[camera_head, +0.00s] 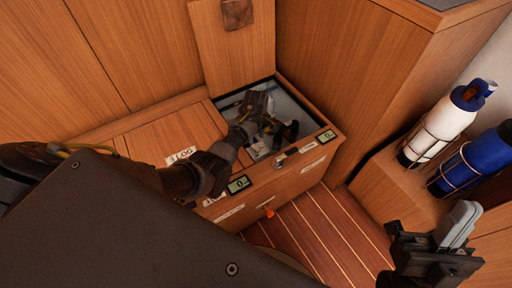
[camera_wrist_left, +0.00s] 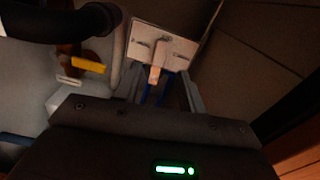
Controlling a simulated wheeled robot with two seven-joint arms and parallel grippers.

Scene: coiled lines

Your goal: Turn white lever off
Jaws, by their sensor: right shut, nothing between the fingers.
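My left arm reaches into an open compartment (camera_head: 226,102) in the wooden bench, and my left gripper (camera_head: 272,128) is down inside it. In the left wrist view its two fingers (camera_wrist_left: 160,88) stand apart. A pale, whitish lever (camera_wrist_left: 155,75) points toward the gap between them, in front of a light metal plate (camera_wrist_left: 163,46); I cannot tell whether a finger touches it. A yellow lever (camera_wrist_left: 88,64) and a small white piece (camera_wrist_left: 69,80) show further left. I cannot tell for sure which is the white lever. My right gripper (camera_head: 459,225) is shut and empty at the lower right.
The compartment's lid (camera_head: 232,45) stands raised behind it. A closed lid (camera_head: 165,135) lies to the left. White (camera_head: 435,130) and blue (camera_head: 476,163) bottles stand in racks at right. A dark hose (camera_wrist_left: 60,25) crosses the left wrist view.

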